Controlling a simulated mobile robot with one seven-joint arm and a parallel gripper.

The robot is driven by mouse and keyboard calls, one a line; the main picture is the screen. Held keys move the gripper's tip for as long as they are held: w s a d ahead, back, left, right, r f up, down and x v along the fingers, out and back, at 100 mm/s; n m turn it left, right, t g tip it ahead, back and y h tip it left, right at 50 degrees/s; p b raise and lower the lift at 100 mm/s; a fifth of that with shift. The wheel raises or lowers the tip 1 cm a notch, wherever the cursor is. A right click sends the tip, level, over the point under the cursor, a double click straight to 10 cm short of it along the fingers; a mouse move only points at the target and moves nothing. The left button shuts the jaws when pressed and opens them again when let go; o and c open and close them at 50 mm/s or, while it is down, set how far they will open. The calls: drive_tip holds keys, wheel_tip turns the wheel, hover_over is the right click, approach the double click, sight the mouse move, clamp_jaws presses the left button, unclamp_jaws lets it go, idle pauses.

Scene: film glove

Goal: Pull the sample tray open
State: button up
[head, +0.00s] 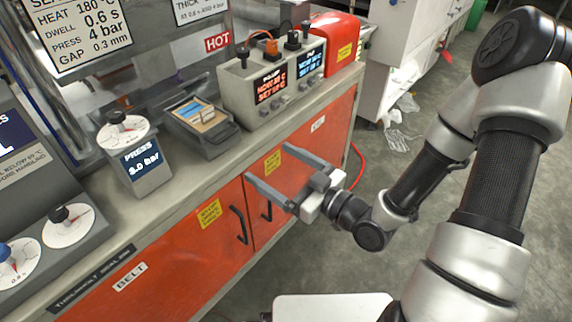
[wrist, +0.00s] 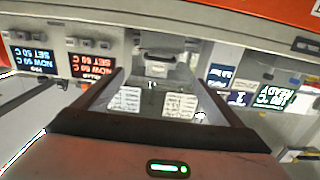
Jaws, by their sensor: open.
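The sample tray (head: 190,137) is a small grey box on the counter in the head view, with a dark handle (head: 222,136) on its front. A tan and blue piece lies in its top. I cannot tell how far it is pulled out. In the wrist view the tray's handle (wrist: 158,54) shows ahead, beyond the fingertips. My gripper (head: 267,163) is open and empty, to the right of and below the tray in the head view. Its two fingers point toward the counter, apart from the handle. The gripper also shows in the wrist view (wrist: 154,73).
A twin-display control box (head: 270,88) stands right of the tray, with a red unit (head: 338,45) behind it. A press dial (head: 124,135) stands left. The counter front has orange doors with black handles (head: 238,224). Open floor lies right.

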drive_tip(key=p+v, duration=0.1)
drive_tip(key=v, duration=0.2)
drive_tip(key=shift+p, duration=0.35)
